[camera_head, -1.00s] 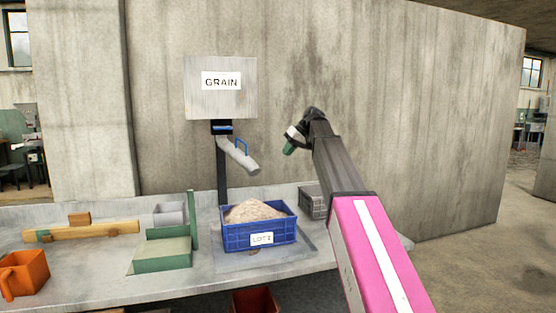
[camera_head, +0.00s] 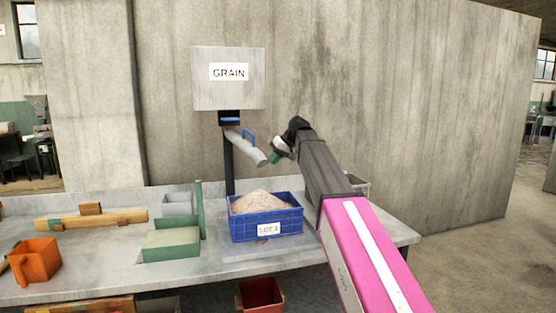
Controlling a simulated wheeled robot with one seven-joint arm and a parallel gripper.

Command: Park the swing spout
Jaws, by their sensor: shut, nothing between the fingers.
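The swing spout (camera_head: 246,147) is a grey tube under the GRAIN hopper (camera_head: 228,95). It slopes down to the right, and its mouth is above the blue LOT crate (camera_head: 266,226), which holds a heap of pale grain (camera_head: 265,202). A blue loop handle (camera_head: 250,137) stands up from the spout. My gripper (camera_head: 274,159) is just right of the spout's mouth, its green tip pointing down and left. It is shut and empty. I cannot tell whether it touches the spout.
On the bench (camera_head: 100,278) stand a green stand (camera_head: 171,243), a grey bin (camera_head: 178,202), a wooden beam (camera_head: 115,219) and an orange container (camera_head: 36,261). A grey basket (camera_head: 357,185) is partly hidden behind my arm. A red bin (camera_head: 260,295) is below the bench.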

